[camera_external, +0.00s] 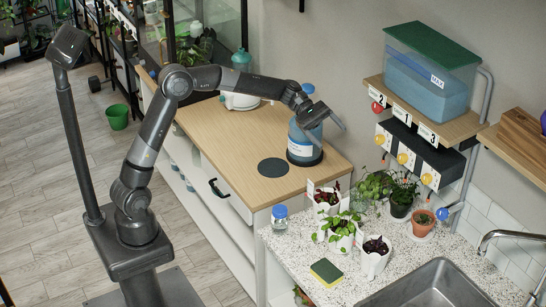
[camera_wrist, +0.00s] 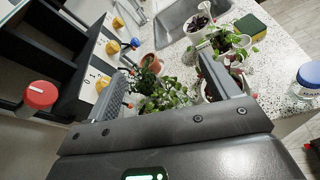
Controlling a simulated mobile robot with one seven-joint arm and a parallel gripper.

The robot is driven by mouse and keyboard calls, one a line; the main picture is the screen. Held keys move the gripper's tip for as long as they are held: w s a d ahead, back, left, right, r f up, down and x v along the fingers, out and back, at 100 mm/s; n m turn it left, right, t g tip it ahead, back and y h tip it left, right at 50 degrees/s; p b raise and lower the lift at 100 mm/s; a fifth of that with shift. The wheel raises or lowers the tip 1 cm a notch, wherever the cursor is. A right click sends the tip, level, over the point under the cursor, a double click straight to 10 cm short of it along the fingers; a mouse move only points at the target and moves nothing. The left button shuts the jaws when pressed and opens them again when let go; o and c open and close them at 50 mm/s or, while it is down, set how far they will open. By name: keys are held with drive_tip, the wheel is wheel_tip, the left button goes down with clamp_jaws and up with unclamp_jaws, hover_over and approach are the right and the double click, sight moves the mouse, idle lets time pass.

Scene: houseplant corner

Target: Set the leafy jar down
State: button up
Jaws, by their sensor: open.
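My gripper (camera_external: 329,118) is open, with nothing between its fingers. In the external view it is high over the right end of the wooden counter, in front of a big blue bottle. In the wrist view its two spread fingers (camera_wrist: 165,66) frame potted plants well beyond them. A bushy leafy green plant (camera_external: 372,186) stands at the back of the speckled counter; its container is mostly hidden, so I cannot tell if it is a jar. Leafy green foliage also shows between the fingers in the wrist view (camera_wrist: 168,97).
On the speckled counter (camera_external: 300,240) stand several potted plants, a blue-lidded jar (camera_external: 280,217) and a sponge (camera_external: 326,272) beside the sink (camera_external: 430,288). A dark round mat (camera_external: 273,168) lies bare on the wooden counter (camera_external: 225,140). A shelf with knobs (camera_external: 425,160) overhangs the back.

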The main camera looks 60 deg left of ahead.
drive_tip(key=w+f+n+t+h, duration=0.1)
drive_tip(key=w+n+h, duration=0.25)
drive_tip(key=w, duration=0.35)
approach(368, 200)
drive_tip(key=shift+n, duration=0.35)
drive_tip(key=d, duration=0.4)
drive_tip(key=w+d, duration=0.1)
drive_tip(key=d, duration=0.1)
drive_tip(key=c, duration=0.9)
drive_tip(key=shift+c, duration=0.2)
drive_tip(key=shift+r, duration=0.1)
